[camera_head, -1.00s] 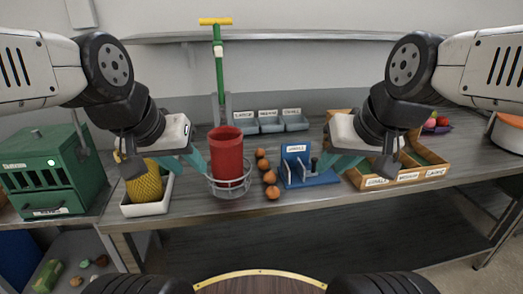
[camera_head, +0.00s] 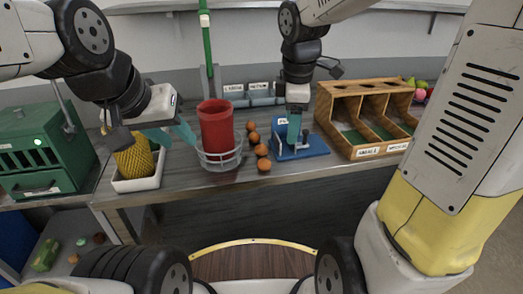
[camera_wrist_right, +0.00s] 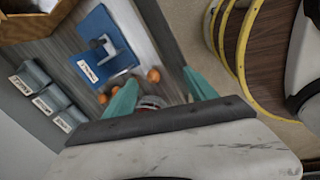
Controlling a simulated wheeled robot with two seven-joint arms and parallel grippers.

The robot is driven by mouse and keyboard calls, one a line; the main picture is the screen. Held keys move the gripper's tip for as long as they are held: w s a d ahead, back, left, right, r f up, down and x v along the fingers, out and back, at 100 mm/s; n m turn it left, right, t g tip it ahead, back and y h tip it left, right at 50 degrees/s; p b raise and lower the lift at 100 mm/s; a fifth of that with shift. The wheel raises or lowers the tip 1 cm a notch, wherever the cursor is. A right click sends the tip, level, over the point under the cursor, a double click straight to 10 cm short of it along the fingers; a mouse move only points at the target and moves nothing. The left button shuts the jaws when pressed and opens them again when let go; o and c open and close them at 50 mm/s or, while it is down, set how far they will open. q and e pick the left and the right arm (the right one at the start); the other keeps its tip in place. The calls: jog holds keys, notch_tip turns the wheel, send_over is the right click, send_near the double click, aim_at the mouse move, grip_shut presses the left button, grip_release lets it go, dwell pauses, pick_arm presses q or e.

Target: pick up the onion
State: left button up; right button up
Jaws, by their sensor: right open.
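Several round orange-brown onions (camera_head: 264,165) lie in a loose row on the table, between the red cylinder and the blue device. Some also show in the right wrist view (camera_wrist_right: 153,75). My right gripper (camera_head: 294,130) points down over the blue device, to the right of the row. Its teal fingers are spread and empty in the right wrist view (camera_wrist_right: 160,92), with the nearest onion seen beyond the gap between them. My left gripper (camera_head: 171,134) hangs between the yellow mesh item and the red cylinder. Its fingers look apart with nothing between them.
The red cylinder (camera_head: 216,128) stands in a wire basket (camera_head: 219,158) left of the onions. The blue device (camera_head: 314,145) stands right of them, then a wooden divided box (camera_head: 325,105). Grey bins (camera_head: 234,91) line the back. The table's front edge is close to the onions.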

aim_at(264, 160)
jog(key=w+a+f+n, duration=0.2)
jog(key=f+n, duration=0.1)
jog(key=n, duration=0.1)
jog(key=w+a+f+n+g, duration=0.1)
jog(key=w+a+f+n, duration=0.1)
jog(key=w+f+n, duration=0.1)
jog(key=w+a+f+n+g, duration=0.1)
jog(key=w+a+f+n, duration=0.1)
jog(key=f+n, duration=0.3)
jog(key=shift+w+a+n+h, duration=0.1)
jog(key=shift+w+n+h, duration=0.2)
jog(key=shift+w, duration=0.4)
jog(key=shift+f+g, duration=0.3)
notch_tip(264, 160, down, 7)
jog(key=shift+w+a+f, duration=0.1)
jog(key=shift+f, duration=0.1)
grip_shut()
jog(key=shift+r, duration=0.15)
notch_tip(264, 160, up, 3)
jog(key=shift+r, duration=0.2)
jog(key=s+a+r, duration=0.1)
jog(key=s, duration=1.5)
jog(key=shift+r, duration=0.2)
